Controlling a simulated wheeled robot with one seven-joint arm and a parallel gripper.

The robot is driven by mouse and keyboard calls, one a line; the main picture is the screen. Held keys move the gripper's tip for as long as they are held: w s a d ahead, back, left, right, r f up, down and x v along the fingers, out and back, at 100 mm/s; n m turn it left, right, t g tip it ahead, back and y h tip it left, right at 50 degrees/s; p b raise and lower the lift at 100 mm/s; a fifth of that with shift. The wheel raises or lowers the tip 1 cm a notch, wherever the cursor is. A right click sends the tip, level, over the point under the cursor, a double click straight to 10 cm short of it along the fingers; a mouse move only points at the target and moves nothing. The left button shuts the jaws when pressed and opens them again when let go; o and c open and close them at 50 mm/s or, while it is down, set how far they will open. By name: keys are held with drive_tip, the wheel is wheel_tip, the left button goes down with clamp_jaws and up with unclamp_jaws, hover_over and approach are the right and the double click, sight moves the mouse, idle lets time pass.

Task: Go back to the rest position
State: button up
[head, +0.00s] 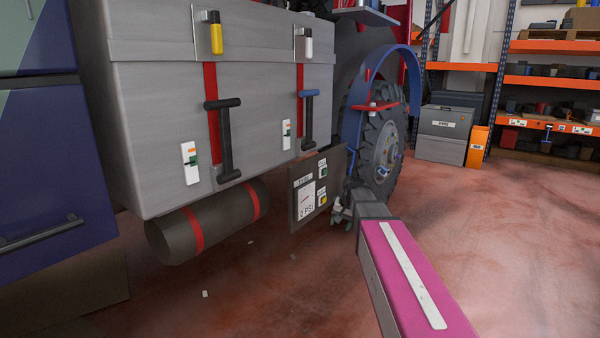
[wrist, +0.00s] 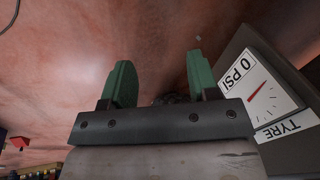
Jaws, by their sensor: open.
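My gripper (head: 342,218) is low beside the truck, at the end of my pink arm, just right of the dark tyre pressure panel (head: 308,190). In the wrist view its two green fingers (wrist: 160,78) stand wide apart with only the reddish floor between them. The gripper holds nothing. The panel's white gauge also shows at the right of the wrist view (wrist: 258,92), reading 0 PSI. The gripper looks close to the panel; I cannot tell whether they touch.
The truck's grey box (head: 150,110) with black handles and red straps fills the left. A dark cylinder (head: 205,222) hangs below it. The large tyre (head: 385,150) under a blue arch is behind my gripper. Orange shelves (head: 550,83) stand at the back right. The right floor is clear.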

drive_tip(key=s+d+f+n+g+h, duration=0.1)
drive_tip(key=s+f, duration=0.7)
drive_tip(key=s, duration=0.3)
drive_tip(key=s+d+f+n+g+h, duration=0.1)
drive_tip(key=s+d+f+n, duration=0.1)
drive_tip(key=s+f, duration=0.6)
drive_tip(key=s, duration=0.2)
drive_tip(key=shift+s, duration=0.4)
